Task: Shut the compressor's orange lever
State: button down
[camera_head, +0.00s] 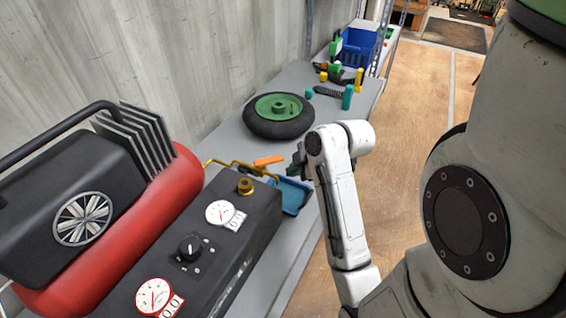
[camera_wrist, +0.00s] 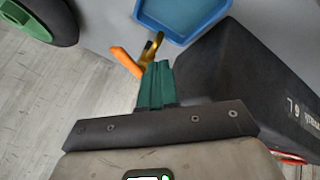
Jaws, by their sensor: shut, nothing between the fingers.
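The compressor (camera_head: 172,205) stands at the left in the head view, with a red tank and a black gauge panel. Its orange lever (camera_head: 268,161) sits on brass piping at the panel's far end. In the wrist view the orange lever (camera_wrist: 126,62) lies just beyond and left of my fingertips, beside a brass fitting (camera_wrist: 151,48). My gripper (camera_head: 298,160) is just right of the lever in the head view. In the wrist view its green fingers (camera_wrist: 157,70) are together and empty. I cannot tell whether they touch the lever or brass fitting.
A blue tray (camera_head: 292,197) lies below the gripper; it also shows in the wrist view (camera_wrist: 182,18). A black wheel with a green hub (camera_head: 279,113) lies farther along the grey bench (camera_head: 225,140). Small parts and a blue crate (camera_head: 358,48) are beyond. Open floor lies right.

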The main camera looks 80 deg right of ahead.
aim_at(269, 162)
jog(key=w+d+f+p, duration=0.1)
jog(key=w+d+f, duration=0.1)
jog(key=w+d, duration=0.2)
jog(key=shift+f, duration=0.3)
jog(key=shift+w+d, duration=0.1)
jog(key=shift+d, duration=0.05)
